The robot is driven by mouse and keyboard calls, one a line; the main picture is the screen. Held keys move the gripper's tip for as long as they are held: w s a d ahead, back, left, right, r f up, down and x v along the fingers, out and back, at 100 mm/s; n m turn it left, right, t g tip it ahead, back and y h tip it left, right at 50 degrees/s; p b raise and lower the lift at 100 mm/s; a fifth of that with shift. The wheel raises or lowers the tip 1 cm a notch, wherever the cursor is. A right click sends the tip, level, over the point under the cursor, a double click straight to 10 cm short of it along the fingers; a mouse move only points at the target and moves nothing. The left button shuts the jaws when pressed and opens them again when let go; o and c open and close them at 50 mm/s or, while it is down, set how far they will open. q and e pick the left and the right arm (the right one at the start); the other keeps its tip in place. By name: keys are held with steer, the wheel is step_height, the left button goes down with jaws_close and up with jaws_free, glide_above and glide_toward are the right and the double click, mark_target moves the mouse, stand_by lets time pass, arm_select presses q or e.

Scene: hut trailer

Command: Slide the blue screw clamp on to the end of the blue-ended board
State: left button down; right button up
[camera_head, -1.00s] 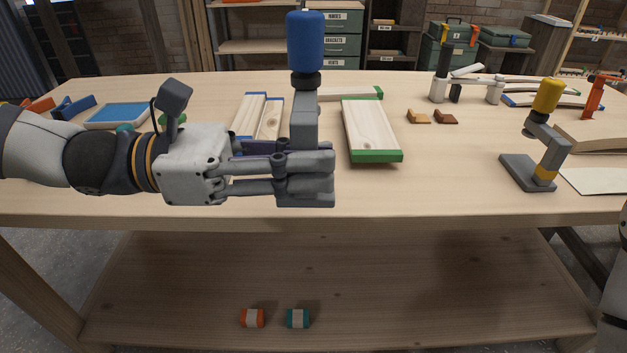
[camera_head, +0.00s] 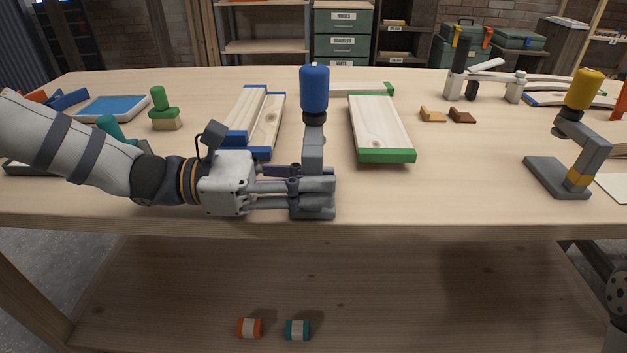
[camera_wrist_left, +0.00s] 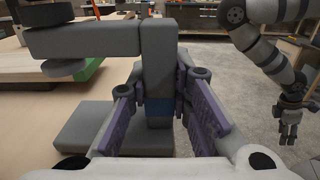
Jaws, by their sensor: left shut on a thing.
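The blue screw clamp (camera_head: 314,90) is upright, with its blue handle on top and its grey base low at the table's front edge. My left gripper (camera_head: 325,188) is shut on its grey post. In the left wrist view the fingers (camera_wrist_left: 160,108) flank the post around its blue band, above the flat base (camera_wrist_left: 100,130). I cannot tell whether the base touches the table. Pale boards with blue ends (camera_head: 262,153) lie behind and left of the clamp, apart from it. My right gripper (camera_wrist_left: 290,120) hangs at the right of the wrist view; its opening is unclear.
A green-ended board (camera_head: 381,125) lies right of the clamp. A yellow-handled clamp (camera_head: 583,90) stands farther right. A green-handled piece (camera_head: 160,103) and a blue tray (camera_head: 113,108) are at left. Bare tabletop (camera_head: 460,180) lies between the green-ended board and yellow clamp.

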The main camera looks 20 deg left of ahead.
arm_select(q)
steer(key=shift+f, duration=0.1)
steer(key=c, duration=1.5)
jaws_free()
steer(key=shift+o, duration=0.2)
steer(key=shift+f, duration=0.1)
arm_select(e)
steer(key=shift+s, duration=0.1)
steer(key=shift+f, duration=0.1)
arm_select(q)
steer(key=shift+f, duration=0.1)
steer(key=v, duration=0.3)
steer(key=p+v, duration=0.1)
steer(key=v, duration=0.7)
steer(key=shift+s+a+r, duration=0.15)
steer(key=shift+a+r, duration=0.05)
steer(key=shift+r, duration=0.1)
steer(key=shift+s+a+f, duration=0.1)
steer(key=shift+a+f, duration=0.05)
steer(key=shift+a, duration=0.15)
arm_select(e)
steer(key=shift+w+r+t, duration=0.3)
steer(key=shift+w+r, duration=0.5)
steer(key=shift+r, duration=0.1)
